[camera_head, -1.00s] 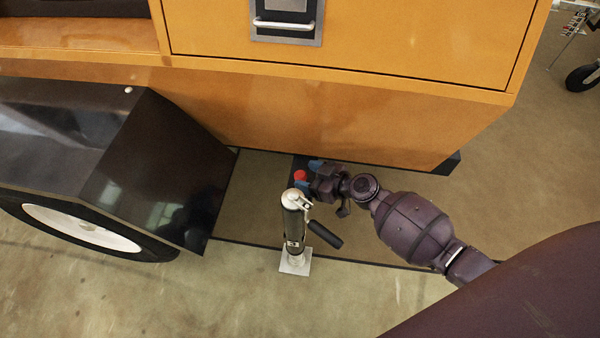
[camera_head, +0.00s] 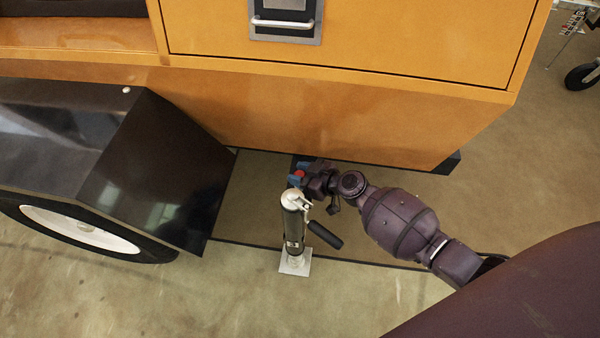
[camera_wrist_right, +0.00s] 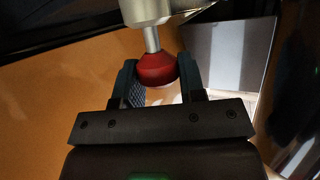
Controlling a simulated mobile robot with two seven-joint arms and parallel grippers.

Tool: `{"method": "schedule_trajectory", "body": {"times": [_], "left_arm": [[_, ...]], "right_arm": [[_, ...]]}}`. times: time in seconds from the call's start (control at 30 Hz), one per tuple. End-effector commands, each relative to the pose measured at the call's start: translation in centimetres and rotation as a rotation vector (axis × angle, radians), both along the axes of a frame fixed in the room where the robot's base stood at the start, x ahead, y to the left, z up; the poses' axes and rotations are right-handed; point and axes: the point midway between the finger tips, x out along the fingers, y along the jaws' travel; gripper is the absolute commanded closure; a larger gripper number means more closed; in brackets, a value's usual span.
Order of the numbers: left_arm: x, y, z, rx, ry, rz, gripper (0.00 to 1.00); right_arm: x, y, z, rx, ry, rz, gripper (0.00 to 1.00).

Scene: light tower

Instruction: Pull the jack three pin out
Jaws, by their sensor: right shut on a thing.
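The jack (camera_head: 292,225) stands upright on its square foot plate, beside the orange body, with a black-gripped crank at its top. The red pin knob (camera_head: 298,174) shows just behind the jack top, at my right gripper (camera_head: 300,173). In the right wrist view the red knob (camera_wrist_right: 157,69) sits between the two fingers of my right gripper (camera_wrist_right: 158,78), which is shut on it. A bare metal shaft (camera_wrist_right: 151,38) runs from the knob to a grey metal fitting (camera_wrist_right: 146,10). How deep the shaft sits in the fitting is hidden. My left gripper is not in view.
The orange light tower body (camera_head: 340,115) rises close behind my right gripper. A black fender (camera_head: 150,170) with a wheel (camera_head: 85,230) stands to the left of the jack. Open floor (camera_head: 200,300) lies in front of the jack.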

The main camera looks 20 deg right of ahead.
Motion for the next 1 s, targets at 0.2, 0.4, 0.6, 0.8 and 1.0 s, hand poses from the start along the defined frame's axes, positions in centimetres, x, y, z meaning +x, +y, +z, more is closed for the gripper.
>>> {"method": "schedule_trajectory", "body": {"times": [0.2,0.4,0.6,0.8,1.0], "left_arm": [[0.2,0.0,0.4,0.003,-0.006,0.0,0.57],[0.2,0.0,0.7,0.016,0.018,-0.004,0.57],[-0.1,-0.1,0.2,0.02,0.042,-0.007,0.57],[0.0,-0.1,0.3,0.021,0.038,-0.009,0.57],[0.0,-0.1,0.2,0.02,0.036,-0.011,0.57]], "right_arm": [[0.1,0.0,0.8,0.0,-0.003,0.001,1.0],[0.2,-0.1,3.0,-0.001,-0.006,0.001,1.0],[0.0,0.0,3.0,0.002,-0.003,0.0,1.0],[0.1,0.0,3.1,0.002,-0.004,-0.001,0.52],[0.0,0.0,3.0,0.002,-0.003,0.0,0.37]]}}
